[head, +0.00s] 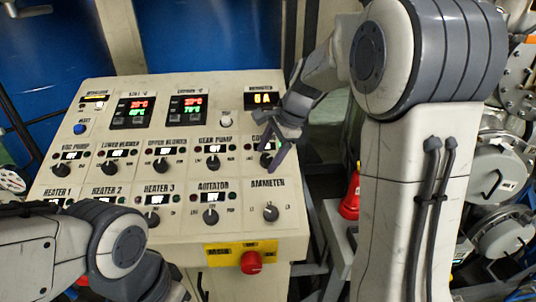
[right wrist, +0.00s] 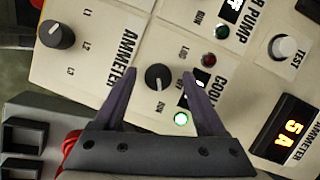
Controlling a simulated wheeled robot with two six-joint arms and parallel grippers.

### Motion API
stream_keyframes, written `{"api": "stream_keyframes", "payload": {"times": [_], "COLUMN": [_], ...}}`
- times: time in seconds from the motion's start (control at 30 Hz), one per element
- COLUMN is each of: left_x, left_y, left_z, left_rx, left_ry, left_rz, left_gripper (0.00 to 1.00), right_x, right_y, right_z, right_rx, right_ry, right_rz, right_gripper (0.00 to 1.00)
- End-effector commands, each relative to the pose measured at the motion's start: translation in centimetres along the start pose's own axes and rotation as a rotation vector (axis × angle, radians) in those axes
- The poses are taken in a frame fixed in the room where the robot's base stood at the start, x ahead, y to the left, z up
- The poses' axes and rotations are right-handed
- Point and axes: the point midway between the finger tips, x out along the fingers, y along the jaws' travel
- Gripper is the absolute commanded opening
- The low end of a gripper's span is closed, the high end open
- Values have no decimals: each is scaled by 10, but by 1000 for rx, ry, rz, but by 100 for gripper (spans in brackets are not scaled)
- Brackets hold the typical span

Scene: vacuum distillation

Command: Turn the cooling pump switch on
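The cooling pump switch is a round black knob (right wrist: 158,77) on the control panel, its label partly cut off by my gripper. In the right wrist view its white mark seems to point toward RUN. The green lamp (right wrist: 181,119) beside it glows brightly; the red lamp (right wrist: 208,60) looks dim. My right gripper (right wrist: 159,73) is open, with one finger on each side of the knob and a visible gap to both. In the head view my right gripper (head: 278,150) covers most of this switch. My left arm shows at lower left, but its gripper is not in view.
The ammeter knob (head: 271,212) lies just below, and the gear pump knob (head: 213,162) to the left. A lit display (head: 263,98) reads 5A or 6A above. A red emergency button (head: 251,262) sits on the panel's front edge.

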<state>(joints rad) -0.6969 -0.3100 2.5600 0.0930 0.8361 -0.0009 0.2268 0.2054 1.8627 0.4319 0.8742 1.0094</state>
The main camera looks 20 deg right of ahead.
Motion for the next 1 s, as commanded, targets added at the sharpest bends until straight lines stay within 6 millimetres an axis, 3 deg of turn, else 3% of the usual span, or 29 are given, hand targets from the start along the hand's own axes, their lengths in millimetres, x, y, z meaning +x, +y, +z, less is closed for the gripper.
{"api": "stream_keyframes", "payload": {"times": [0.27,0.7,1.0], "left_x": [2,17,18], "left_y": [0,-1,-1], "left_z": [0,1,1], "left_rx": [0,-3,-3], "left_ry": [0,0,0], "left_rz": [0,0,0], "left_gripper": [77,77,77], "right_x": [-6,-85,-105], "right_y": [0,0,0], "right_z": [0,-1,0], "right_rx": [-1,-1,1], "right_ry": [-2,2,0], "right_rz": [1,-2,1], "right_gripper": [73,73,73]}}
